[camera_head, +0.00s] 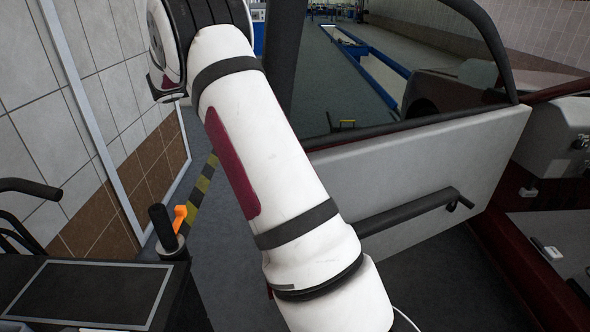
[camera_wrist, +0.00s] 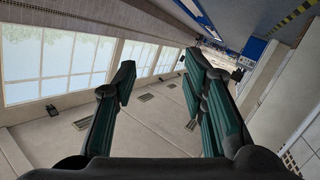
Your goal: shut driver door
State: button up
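The driver door (camera_head: 440,165) stands open in the head view, its light grey inner panel facing me and its dark window frame above. A dark handle bar (camera_head: 410,212) runs along the lower panel. My white arm crosses in front of the door's left part and hides it. My gripper is outside the head view. In the wrist view my gripper (camera_wrist: 158,85) is open, its two dark fingers with green pads wide apart and nothing between them. The door cannot be made out in the wrist view.
A tiled wall (camera_head: 75,100) stands at the left. The car's dark red body and grey interior (camera_head: 560,140) are at the right. A blue-railed lift (camera_head: 370,65) shows through the window. The wrist view shows large windows (camera_wrist: 60,65).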

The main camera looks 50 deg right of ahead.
jog(key=s+f+m+g+y+b, duration=0.1)
jog(key=s+f+g+y+b, duration=0.1)
jog(key=s+f+g, duration=0.75)
jog(key=s+f+m+g+y+b, duration=0.2)
jog(key=f+g+y, duration=0.15)
jog(key=f, duration=1.05)
jog(key=shift+h, duration=0.35)
jog(key=x, duration=1.3)
jog(key=shift+s+r, duration=0.2)
jog(key=shift+r, duration=0.05)
grip_shut()
